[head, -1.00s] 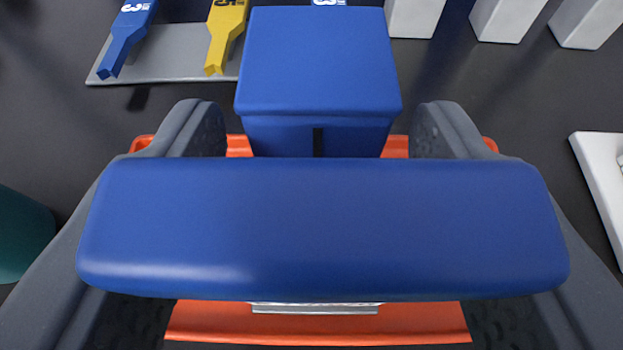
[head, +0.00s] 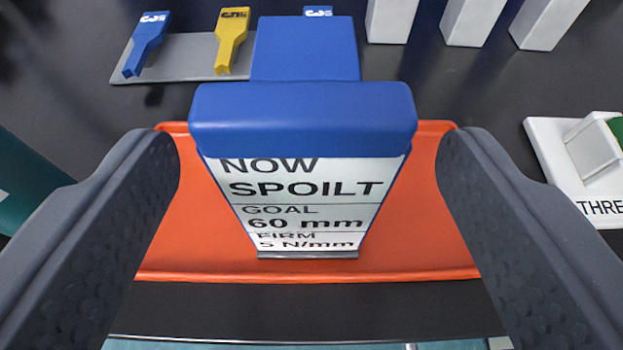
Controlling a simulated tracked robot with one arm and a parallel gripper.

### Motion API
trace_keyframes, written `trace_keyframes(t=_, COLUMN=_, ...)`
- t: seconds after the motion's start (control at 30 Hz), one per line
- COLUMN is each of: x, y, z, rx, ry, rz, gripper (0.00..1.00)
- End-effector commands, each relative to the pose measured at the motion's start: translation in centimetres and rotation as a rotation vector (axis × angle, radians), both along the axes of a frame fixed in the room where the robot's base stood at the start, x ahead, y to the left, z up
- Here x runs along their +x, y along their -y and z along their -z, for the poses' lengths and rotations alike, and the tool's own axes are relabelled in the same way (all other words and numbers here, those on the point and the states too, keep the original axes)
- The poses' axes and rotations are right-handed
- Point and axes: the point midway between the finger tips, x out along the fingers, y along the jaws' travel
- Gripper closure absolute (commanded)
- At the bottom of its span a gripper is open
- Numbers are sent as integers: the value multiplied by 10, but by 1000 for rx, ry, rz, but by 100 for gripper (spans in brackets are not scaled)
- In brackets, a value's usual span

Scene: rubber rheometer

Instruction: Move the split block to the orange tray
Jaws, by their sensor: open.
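A blue block (head: 303,118) stands upright on the orange tray (head: 415,225). Its front carries a white label reading NOW SPOILT, GOAL 60 mm, FIRM 5 N/mm. A grey strip shows at its foot. A second blue box-like part (head: 305,50) rises right behind it; I cannot tell whether the two are joined. No split in the block can be made out from here. My gripper (head: 310,155) is open and empty. One finger is on each side of the block, with a clear gap to it on both sides.
At the back left a grey plate (head: 185,60) bears a blue tag (head: 148,42) and a yellow tag (head: 231,38). Several pale posts (head: 468,22) stand at the back right. A white stand (head: 560,160) is at the right, and a dark green object (head: 30,180) at the left.

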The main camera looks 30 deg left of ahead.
Motion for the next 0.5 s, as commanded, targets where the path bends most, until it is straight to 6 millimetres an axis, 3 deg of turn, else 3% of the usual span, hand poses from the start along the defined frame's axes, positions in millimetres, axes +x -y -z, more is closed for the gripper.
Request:
trace_keyframes(t=0.3, x=-41, y=28, z=-21, rx=0, ry=0, rz=1, gripper=30)
trace_keyframes(t=0.5, x=-56, y=39, z=-29, rx=0, ry=0, rz=2, gripper=30)
